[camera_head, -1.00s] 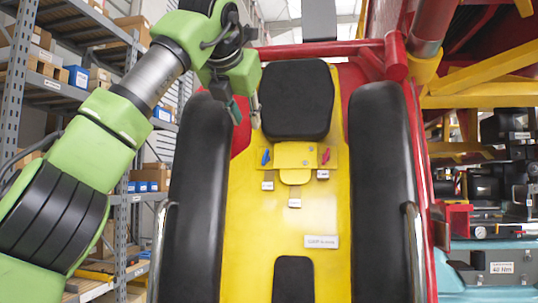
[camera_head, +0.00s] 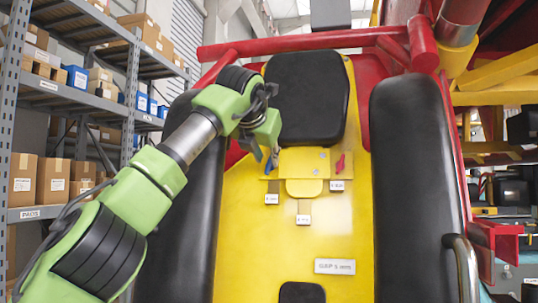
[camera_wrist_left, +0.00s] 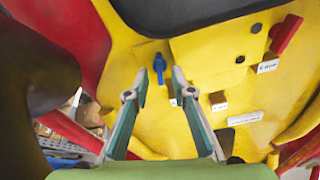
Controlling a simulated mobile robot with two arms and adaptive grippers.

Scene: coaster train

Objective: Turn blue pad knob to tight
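The blue knob (camera_wrist_left: 159,67) is on the yellow plate of the seat back. In the left wrist view it shows between and just beyond the two fingertips of my left gripper (camera_wrist_left: 160,76). The fingers are spread, with clear gaps on both sides of the knob; I see no contact. In the head view my left gripper (camera_head: 271,158) comes down over the left end of the plate (camera_head: 303,162) and partly hides the blue knob (camera_head: 268,165). The red knob (camera_head: 340,163) is at the plate's right end. My right gripper is out of view.
Black side cushions (camera_head: 412,170) flank the yellow seat, with a black headrest (camera_head: 305,97) above the plate. Small white labels (camera_head: 304,219) sit below it. A red bar (camera_head: 300,43) crosses behind. Shelves with boxes (camera_head: 55,180) stand at left.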

